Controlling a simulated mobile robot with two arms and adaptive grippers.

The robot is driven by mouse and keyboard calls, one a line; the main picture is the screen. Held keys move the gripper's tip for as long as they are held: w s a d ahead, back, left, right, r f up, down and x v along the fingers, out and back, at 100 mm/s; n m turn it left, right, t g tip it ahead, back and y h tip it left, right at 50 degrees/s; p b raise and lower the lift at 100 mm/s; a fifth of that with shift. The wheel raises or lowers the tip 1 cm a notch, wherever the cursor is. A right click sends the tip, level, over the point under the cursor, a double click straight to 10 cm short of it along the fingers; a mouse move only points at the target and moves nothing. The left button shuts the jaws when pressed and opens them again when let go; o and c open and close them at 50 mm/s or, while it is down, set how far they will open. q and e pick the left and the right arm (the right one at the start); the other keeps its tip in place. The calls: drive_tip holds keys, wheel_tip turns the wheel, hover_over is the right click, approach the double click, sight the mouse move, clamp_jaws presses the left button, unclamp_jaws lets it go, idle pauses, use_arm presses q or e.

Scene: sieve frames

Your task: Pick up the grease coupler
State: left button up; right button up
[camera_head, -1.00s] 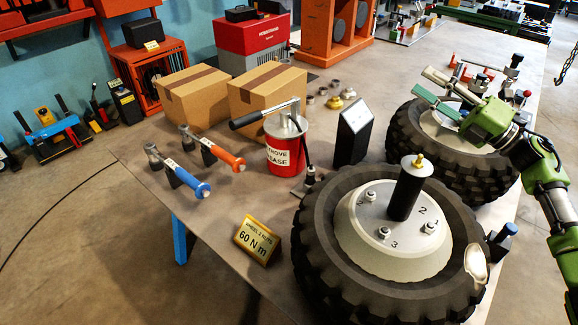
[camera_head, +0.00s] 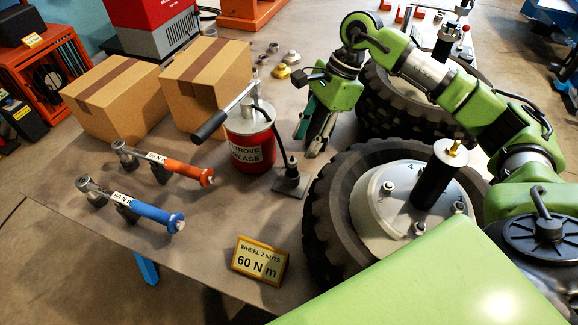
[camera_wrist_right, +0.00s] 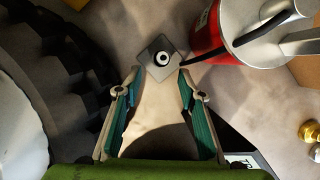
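The grease coupler (camera_head: 291,167) stands upright on a small square grey plate (camera_head: 290,186) beside the red grease pail (camera_head: 249,150), with the pail's black hose running to it. In the right wrist view the coupler (camera_wrist_right: 161,59) shows from above as a dark ring with a pale centre, just past the fingertips and about midway between them. My right gripper (camera_head: 308,142) points down above the table, just right of and behind the coupler. Its fingers are apart and nothing is between them in the right wrist view (camera_wrist_right: 160,78). My left gripper is not in view.
Two torque wrenches (camera_head: 165,163) rest at left, cardboard boxes (camera_head: 205,90) behind. A yellow sign (camera_head: 260,262) stands in front. The table between wrenches and sign is clear.

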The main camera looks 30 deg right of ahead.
sight(294, 160)
drive_tip(key=x, duration=0.2)
drive_tip(key=shift+w+a+f, duration=0.1)
drive_tip(key=shift+a+f, duration=0.1)
drive_tip(key=shift+a+f+p, duration=0.25)
drive_tip(key=shift+f+p, duration=0.05)
drive_tip(key=shift+f, duration=0.15)
drive_tip(key=p+x, duration=0.1)
drive_tip(key=x, duration=0.2)
drive_tip(key=shift+w+a+f, duration=0.1)
drive_tip(key=shift+a+f, duration=0.1)
drive_tip(key=shift+f, duration=0.05)
drive_tip(key=shift+w+a+f, duration=0.1)
drive_tip(key=shift+a+f, duration=0.1)
drive_tip(key=shift+f, duration=0.35)
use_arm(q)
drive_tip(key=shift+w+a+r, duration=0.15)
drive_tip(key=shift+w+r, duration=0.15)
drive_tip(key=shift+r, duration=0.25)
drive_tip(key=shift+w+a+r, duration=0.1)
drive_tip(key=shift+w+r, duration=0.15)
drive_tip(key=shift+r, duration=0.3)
use_arm(e)
clamp_jaws()
